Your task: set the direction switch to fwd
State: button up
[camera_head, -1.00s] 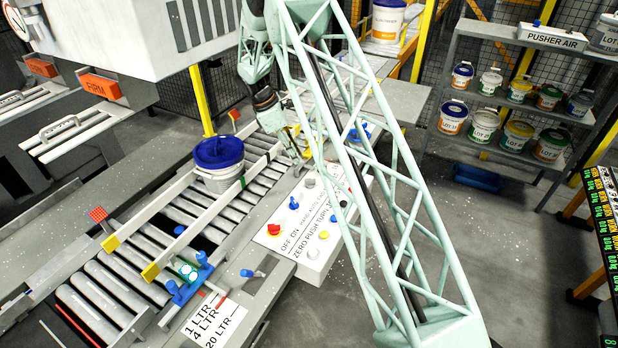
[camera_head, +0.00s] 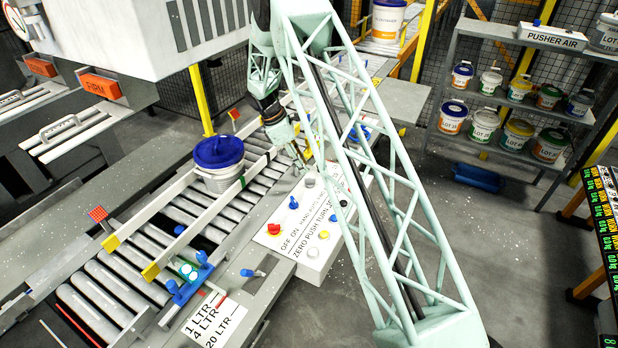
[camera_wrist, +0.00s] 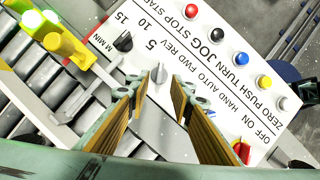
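The white control panel (camera_head: 318,225) stands beside the roller conveyor. In the wrist view its face (camera_wrist: 215,75) carries the printed words FWD and REV. A small grey direction switch (camera_wrist: 158,73) sits by these words; I cannot tell which word it points at. My gripper (camera_wrist: 158,90) is open, one finger to either side of and just short of this switch in the picture, with nothing between the fingers. In the head view my gripper (camera_head: 303,160) is over the panel's far end, partly hidden by my arm's lattice, and the direction switch cannot be made out.
A dark speed dial (camera_wrist: 123,42) is close to the left finger. A red switch (camera_wrist: 242,150) and several coloured buttons lie on the right. A blue-lidded pail (camera_head: 219,160) stands on the conveyor (camera_head: 110,290).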

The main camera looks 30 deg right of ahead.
aim_at(311, 181)
jog(key=shift+x, duration=3.8)
jog(key=shift+c, duration=0.2)
grip_shut()
